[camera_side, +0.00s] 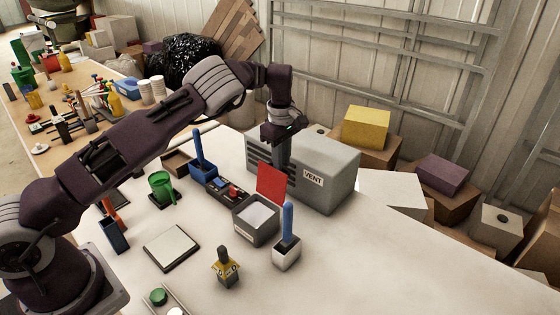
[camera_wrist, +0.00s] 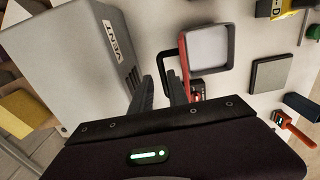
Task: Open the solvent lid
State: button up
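The solvent box (camera_side: 257,228) is a grey square container on the white table, with a pale inside. Its red lid (camera_side: 271,184) stands upright at the box's back edge, so the top is uncovered. In the wrist view the open box (camera_wrist: 208,44) is at upper centre, with the lid (camera_wrist: 184,62) nearly edge-on along its left side. A dark loop handle (camera_wrist: 158,60) sticks out from the lid. My gripper (camera_wrist: 158,72) has its fingers apart beside the lid's handle side; contact is unclear. In the side view my gripper (camera_side: 281,160) is behind the lid, its tips hidden.
The grey VENT box (camera_side: 325,170) stands close to my gripper. A blue-handled brush in a white holder (camera_side: 287,252) is right of the solvent box. A dark tray with red items (camera_side: 228,188) is left. A flat pad (camera_side: 171,248) and a yellow-black item (camera_side: 225,268) are nearer.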

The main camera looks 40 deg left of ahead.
dwell(0.3)
notch_tip(320, 180, up, 7)
jog(key=shift+s+r, duration=0.1)
jog(key=shift+r, duration=0.1)
jog(key=s+d+r+m+t+h, duration=0.25)
jog(key=s+r+m, duration=0.45)
jog(key=s+r, duration=1.15)
jog(key=s+d+f+m+t+y, duration=0.1)
jog(key=s+m, duration=0.4)
jog(key=s, duration=0.5)
jog(key=s+d+f+m+t+y, duration=0.1)
jog(key=s+d+f+m+t, duration=0.1)
jog(key=s+m, duration=0.4)
jog(key=s, duration=0.5)
jog(key=shift+s+f, duration=0.25)
jog(key=shift+s, duration=0.05)
